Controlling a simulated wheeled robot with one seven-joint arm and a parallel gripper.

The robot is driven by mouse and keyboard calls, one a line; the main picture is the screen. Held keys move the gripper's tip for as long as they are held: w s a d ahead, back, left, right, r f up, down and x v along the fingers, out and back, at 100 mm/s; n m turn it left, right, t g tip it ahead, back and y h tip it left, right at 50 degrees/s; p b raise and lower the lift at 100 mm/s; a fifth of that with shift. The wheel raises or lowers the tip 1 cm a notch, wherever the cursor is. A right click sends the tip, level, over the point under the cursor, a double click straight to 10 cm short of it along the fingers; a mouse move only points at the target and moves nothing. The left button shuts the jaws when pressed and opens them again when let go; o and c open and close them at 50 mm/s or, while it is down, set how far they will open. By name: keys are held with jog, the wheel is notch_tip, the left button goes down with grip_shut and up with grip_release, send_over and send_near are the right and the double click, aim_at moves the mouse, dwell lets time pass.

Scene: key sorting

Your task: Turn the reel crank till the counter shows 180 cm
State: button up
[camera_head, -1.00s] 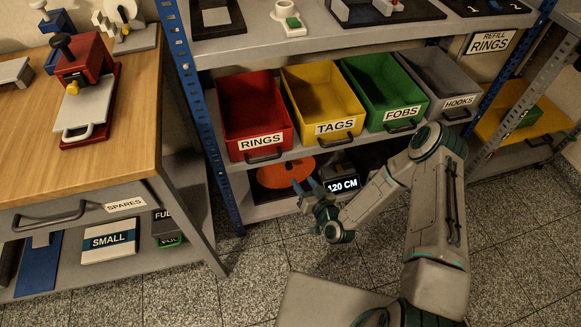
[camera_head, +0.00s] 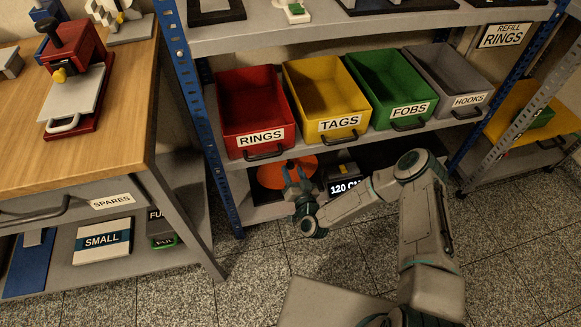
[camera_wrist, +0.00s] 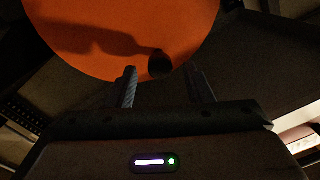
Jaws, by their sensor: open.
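The orange reel disc (camera_head: 270,175) stands on the lowest shelf below the red bin; it fills the top of the wrist view (camera_wrist: 110,35). A dark round crank knob (camera_wrist: 160,65) shows near the disc's lower edge in the wrist view. My gripper (camera_head: 297,178) is in front of the disc in the head view. In the wrist view its two fingers (camera_wrist: 165,88) are apart, with the knob between and just beyond their tips. Nothing is held. The counter (camera_head: 344,187) right of the reel reads "120 CM", its right end partly hidden by my arm.
Above the reel, bins labelled RINGS (camera_head: 250,105), TAGS (camera_head: 325,90), FOBS (camera_head: 390,85) and HOOKS (camera_head: 450,75) line the middle shelf. A blue shelf post (camera_head: 200,120) stands left of the reel. A wooden workbench (camera_head: 130,110) is at the left. The floor in front is clear.

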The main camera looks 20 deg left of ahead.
aim_at(292, 167)
jog(key=shift+b+x, duration=0.3)
jog(key=shift+x, duration=1.55)
grip_shut()
jog(key=shift+d, duration=0.1)
